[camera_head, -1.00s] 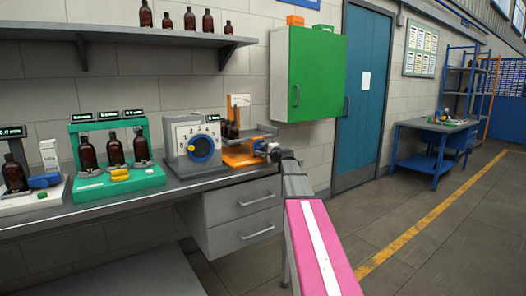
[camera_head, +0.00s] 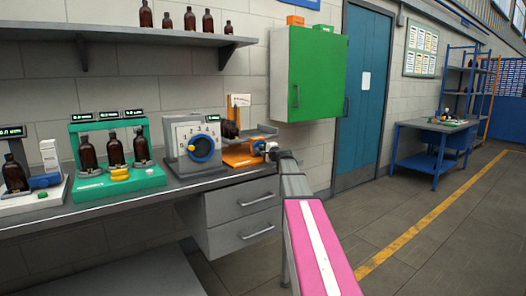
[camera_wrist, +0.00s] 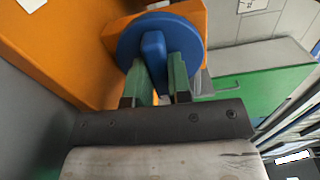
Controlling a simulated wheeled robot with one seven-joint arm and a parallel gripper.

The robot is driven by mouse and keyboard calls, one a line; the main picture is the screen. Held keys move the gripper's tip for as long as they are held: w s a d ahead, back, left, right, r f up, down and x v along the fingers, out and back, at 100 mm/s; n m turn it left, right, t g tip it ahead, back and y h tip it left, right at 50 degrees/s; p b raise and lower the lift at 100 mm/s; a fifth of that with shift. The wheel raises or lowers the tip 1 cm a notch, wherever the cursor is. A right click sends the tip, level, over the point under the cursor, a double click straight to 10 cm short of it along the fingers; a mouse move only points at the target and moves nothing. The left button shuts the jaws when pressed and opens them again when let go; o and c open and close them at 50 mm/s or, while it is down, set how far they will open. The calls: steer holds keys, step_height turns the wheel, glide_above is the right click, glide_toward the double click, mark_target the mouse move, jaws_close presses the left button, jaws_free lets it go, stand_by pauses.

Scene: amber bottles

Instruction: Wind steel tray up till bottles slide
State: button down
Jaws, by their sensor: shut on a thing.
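The orange tilting stand (camera_head: 238,159) sits at the right end of the bench. The steel tray (camera_head: 256,134) on top of it shows as a small grey surface. Dark amber bottles (camera_head: 230,130) are at its left part, lying or strongly tilted; their exact number and contact are too small to tell. My gripper (camera_head: 271,150) is at the right side of the stand. In the wrist view, my green fingertips (camera_wrist: 160,78) are shut on the raised bar of a round blue knob (camera_wrist: 154,45) on the orange housing (camera_wrist: 80,40).
A grey dial box (camera_head: 195,145) with a blue knob stands just left of the stand. A green rack (camera_head: 118,180) with several amber bottles is further left. The green cabinet (camera_head: 310,75) hangs above right. Open floor (camera_head: 440,225) lies to the right.

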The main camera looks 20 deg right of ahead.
steer(key=m, duration=0.4)
steer(key=shift+m, duration=0.4)
steer(key=m, duration=0.9)
steer(key=shift+m, duration=2)
steer(key=c, duration=1)
jaws_free()
steer(key=shift+c, duration=0.2)
steer(key=v, duration=1.1)
